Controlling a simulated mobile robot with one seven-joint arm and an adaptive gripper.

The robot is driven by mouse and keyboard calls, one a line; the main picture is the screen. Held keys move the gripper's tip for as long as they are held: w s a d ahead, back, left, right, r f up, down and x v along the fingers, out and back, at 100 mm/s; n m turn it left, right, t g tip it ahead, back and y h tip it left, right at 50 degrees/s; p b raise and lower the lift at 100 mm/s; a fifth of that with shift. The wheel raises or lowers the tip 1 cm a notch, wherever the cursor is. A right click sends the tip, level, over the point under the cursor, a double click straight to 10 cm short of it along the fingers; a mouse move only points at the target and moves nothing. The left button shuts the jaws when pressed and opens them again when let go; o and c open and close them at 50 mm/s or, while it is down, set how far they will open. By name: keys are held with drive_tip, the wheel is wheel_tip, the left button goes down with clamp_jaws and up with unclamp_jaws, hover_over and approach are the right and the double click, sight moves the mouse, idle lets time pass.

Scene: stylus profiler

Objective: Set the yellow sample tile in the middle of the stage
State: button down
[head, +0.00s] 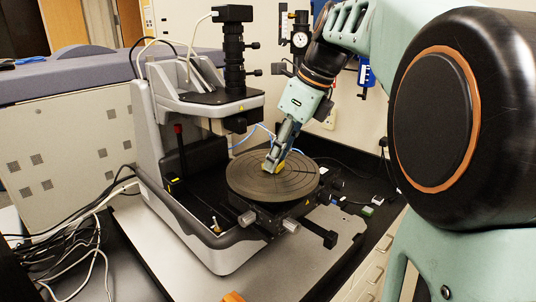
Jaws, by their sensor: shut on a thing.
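The round dark stage (245,187) of the profiler shows in the middle of the head view, with ring grooves on its top. My gripper (271,167) points down over the stage, close to its middle. It is shut on the yellow sample tile (281,165), of which only a small yellow part shows at the fingertips. The fingers hide the rest of the tile. The tile is at or just above the stage surface; I cannot tell whether it touches.
The profiler's microscope column (234,65) and head overhang the stage behind and to the left of my gripper. Knobs and a slide bar (318,236) stick out at the stage's front right. White cables (98,228) lie at the left. Small items (368,211) lie on the right.

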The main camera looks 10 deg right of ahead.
drive_tip(key=c, duration=1.5)
unclamp_jaws()
drive_tip(key=shift+f, duration=0.1)
drive_tip(key=shift+c, duration=0.2)
drive_tip(key=p+v, duration=0.1)
drive_tip(key=v, duration=1.1)
